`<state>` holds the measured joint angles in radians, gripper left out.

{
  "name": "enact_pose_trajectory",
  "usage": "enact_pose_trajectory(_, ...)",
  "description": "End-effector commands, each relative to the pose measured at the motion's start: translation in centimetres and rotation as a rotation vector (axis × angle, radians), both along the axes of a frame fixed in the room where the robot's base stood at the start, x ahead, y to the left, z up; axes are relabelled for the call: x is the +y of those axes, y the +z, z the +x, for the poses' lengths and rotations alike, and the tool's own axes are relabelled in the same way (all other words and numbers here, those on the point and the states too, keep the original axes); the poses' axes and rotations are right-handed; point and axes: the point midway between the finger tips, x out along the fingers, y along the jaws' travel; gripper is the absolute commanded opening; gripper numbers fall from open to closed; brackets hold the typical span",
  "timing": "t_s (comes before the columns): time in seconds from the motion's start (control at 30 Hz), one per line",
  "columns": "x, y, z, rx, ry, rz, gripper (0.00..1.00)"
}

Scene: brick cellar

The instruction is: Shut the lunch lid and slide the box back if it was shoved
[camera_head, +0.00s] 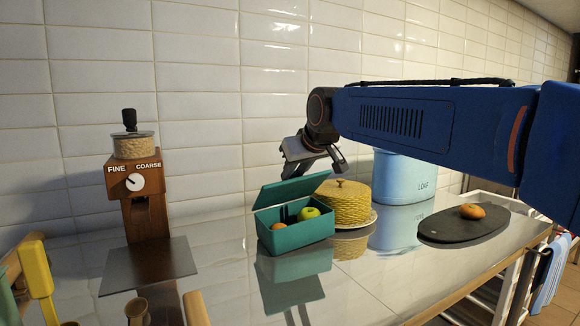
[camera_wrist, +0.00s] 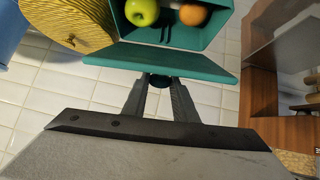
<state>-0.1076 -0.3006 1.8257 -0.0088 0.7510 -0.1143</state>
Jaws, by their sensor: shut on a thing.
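The teal lunch box (camera_head: 297,236) stands on the glossy counter with a green apple (camera_head: 308,213) and an orange fruit (camera_head: 279,226) inside. Its teal lid (camera_head: 290,190) is raised and tilted back above the open box. My gripper (camera_head: 315,172) is at the lid from the wall side. In the wrist view my gripper (camera_wrist: 160,82) has its fingers drawn together at the lid's edge (camera_wrist: 160,62), shut on it; the exact grip is partly hidden. The apple (camera_wrist: 141,12) and orange fruit (camera_wrist: 193,14) show beyond the lid.
A yellow woven dome (camera_head: 343,203) on a plate stands close to the box's right. Behind it is a blue canister (camera_head: 403,178). A dark board (camera_head: 464,224) with an orange fruit lies farther right. A brown grinder (camera_head: 140,190) stands left. The counter before the box is clear.

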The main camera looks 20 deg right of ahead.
Motion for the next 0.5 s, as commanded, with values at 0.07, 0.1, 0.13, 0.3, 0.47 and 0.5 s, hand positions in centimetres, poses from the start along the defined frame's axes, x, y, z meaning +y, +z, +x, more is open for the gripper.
enact_pose_trajectory(0.07,-0.2,-0.5,-0.6,-0.039,0.002,0.007,0.00)
enact_pose_trajectory(0.1,-0.3,-0.7,-0.9,-0.059,0.004,0.011,0.00)
enact_pose_trajectory(0.13,-0.3,-0.8,-1.0,-0.076,0.006,0.014,0.00)
enact_pose_trajectory(0.3,-0.6,-1.8,-2.0,-0.077,0.006,0.014,0.00)
enact_pose_trajectory(0.47,-0.9,-3.4,-3.2,-0.073,0.007,0.014,0.00)
enact_pose_trajectory(0.5,-1.1,-3.9,-3.5,-0.073,0.006,0.015,0.00)
